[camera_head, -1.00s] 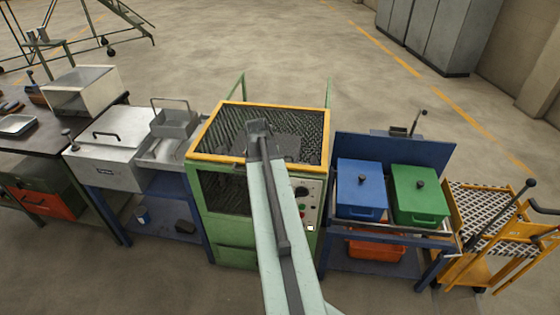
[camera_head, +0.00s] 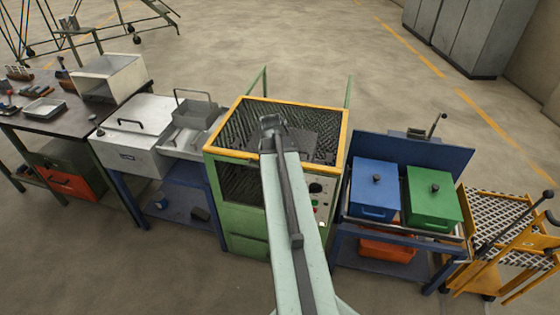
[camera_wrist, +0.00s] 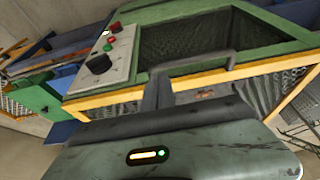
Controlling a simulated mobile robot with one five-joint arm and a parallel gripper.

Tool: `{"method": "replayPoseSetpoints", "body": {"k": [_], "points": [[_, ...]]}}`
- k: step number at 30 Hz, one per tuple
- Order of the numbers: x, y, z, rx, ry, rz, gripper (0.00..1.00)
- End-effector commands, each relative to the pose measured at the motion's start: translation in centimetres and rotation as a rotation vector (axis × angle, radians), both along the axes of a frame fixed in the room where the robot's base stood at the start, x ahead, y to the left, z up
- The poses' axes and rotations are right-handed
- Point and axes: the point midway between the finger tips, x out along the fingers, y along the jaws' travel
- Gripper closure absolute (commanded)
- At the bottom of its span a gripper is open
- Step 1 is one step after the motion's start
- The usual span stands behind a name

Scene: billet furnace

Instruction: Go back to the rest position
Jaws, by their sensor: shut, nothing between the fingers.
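My pale green arm reaches forward over the green furnace cabinet (camera_head: 238,215) in the head view, and its dark far end lies over the cabinet's yellow-rimmed mesh top. My gripper (camera_wrist: 157,92) shows in the wrist view as a narrow dark grey form beyond its grey-green body with a small lit indicator. Its fingers are together and nothing is seen held. The cabinet's control panel (camera_wrist: 108,58), with a black knob and coloured buttons, shows beyond it in the wrist view. A thin grey handle (camera_wrist: 205,61) shows close to the fingers; I cannot tell whether they touch.
To the left stand a grey metal box (camera_head: 138,138) on a blue stand and a dark workbench (camera_head: 62,122). To the right are a blue bin (camera_head: 376,186), a green bin (camera_head: 433,197) and a yellow cart (camera_head: 500,207). Open floor lies behind.

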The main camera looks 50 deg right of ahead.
Motion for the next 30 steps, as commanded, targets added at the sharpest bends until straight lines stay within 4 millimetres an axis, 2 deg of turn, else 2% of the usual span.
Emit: {"method": "replayPoseSetpoints", "body": {"k": [1, 6, 9, 20, 23, 26, 29, 30], "points": [[-0.2, 0.3, 2.0, -0.002, -0.001, 0.001, 1.0], [-0.5, 1.2, 5.6, -0.007, -0.004, 0.001, 1.0], [-0.6, 1.6, 6.9, -0.009, -0.006, 0.0, 1.0], [-0.7, 1.7, 7.0, -0.011, -0.007, -0.001, 1.0], [0.0, 2.5, 6.9, -0.012, -0.008, 0.016, 1.0], [2.9, 6.2, 6.2, -0.01, -0.009, 0.092, 1.0], [7.1, 13.1, 5.2, -0.006, -0.01, 0.223, 1.0], [8.5, 16.5, 4.8, 0.002, -0.007, 0.28, 1.0]]}}
